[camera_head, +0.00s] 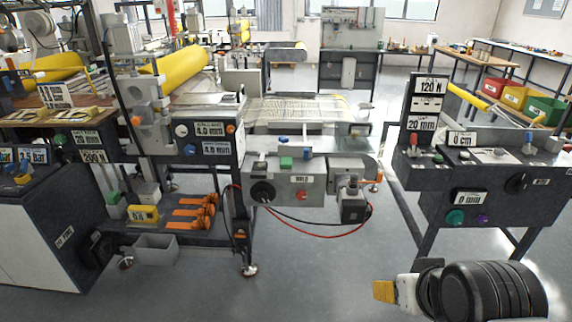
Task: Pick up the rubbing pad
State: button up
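I cannot make out with certainty which thing is the rubbing pad. Small candidates show on the machines: a yellow block (143,214) on the lower shelf at left, and a yellow-topped piece (22,178) on the dark cabinet at far left. My arm's black ribbed end shows at the bottom right, with my gripper (385,291) pointing left as a pale part with a yellow tip. It is over the floor, apart from the machines. Whether its fingers are open or shut does not show.
The laminating machine (285,178) with a mesh web (300,108) stands in the middle. A control console (460,178) stands at right. Orange clamps (195,212) lie on the lower shelf beside a grey bin (156,248). Red and black cables hang at the front. The front middle floor is clear.

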aim_at(286, 163)
jog(key=i+j, duration=0.35)
jog(key=i, duration=0.25)
jog(key=i+j, duration=0.4)
jog(key=i, duration=0.15)
jog(key=i+j, duration=0.35)
jog(key=i, duration=0.25)
